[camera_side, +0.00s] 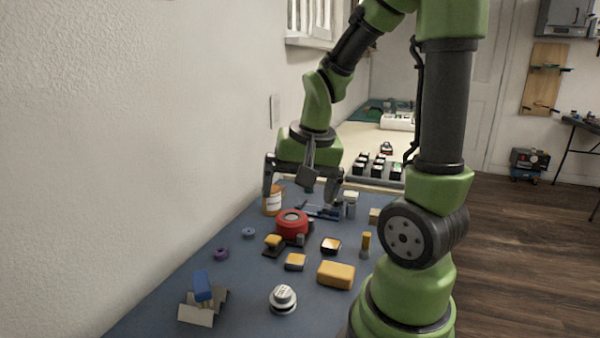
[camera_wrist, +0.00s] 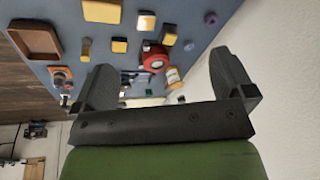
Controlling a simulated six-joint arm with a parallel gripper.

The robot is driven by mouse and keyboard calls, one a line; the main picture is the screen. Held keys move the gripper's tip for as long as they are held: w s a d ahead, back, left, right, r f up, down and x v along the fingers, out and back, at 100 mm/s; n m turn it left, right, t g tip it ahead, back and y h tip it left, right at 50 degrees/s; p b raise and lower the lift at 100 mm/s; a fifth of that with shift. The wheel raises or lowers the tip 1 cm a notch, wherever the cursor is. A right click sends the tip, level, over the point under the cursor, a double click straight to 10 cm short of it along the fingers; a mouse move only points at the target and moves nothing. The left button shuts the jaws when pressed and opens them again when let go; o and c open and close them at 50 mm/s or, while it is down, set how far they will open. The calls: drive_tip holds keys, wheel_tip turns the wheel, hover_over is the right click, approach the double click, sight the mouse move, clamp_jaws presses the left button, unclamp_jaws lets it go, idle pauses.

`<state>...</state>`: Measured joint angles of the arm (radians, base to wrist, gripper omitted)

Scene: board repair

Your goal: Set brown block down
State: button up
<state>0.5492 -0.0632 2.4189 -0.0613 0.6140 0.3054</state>
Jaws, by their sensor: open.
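My gripper (camera_side: 301,190) is open above the far part of the blue-grey mat. Its two fingers are spread wide in the wrist view (camera_wrist: 162,85), with nothing held between them. No block is plainly brown. A small tan block (camera_side: 374,215) lies near the mat's right edge, and several yellow-orange blocks lie nearer the front, among them a large one (camera_side: 336,274) and a small one (camera_side: 295,262). I cannot tell which, if any, is the brown block. A brown open tray (camera_wrist: 36,40) shows at the upper left of the wrist view.
A red round item (camera_side: 292,223) and an orange-and-white jar (camera_side: 272,202) stand below my gripper. A blue block (camera_side: 202,286) rests on a cardboard-like stand at front left. A white round part (camera_side: 283,298) sits at the front. The wall borders the mat's left side.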

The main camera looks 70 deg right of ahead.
drive_tip(key=s+a+r+n+t+y, duration=0.3)
drive_tip(key=a+r+n, duration=0.5)
drive_tip(key=a, duration=0.5)
drive_tip(key=shift+s+r+t, duration=0.4)
drive_tip(key=shift+s+t, duration=0.15)
drive_tip(key=shift+t, duration=0.15)
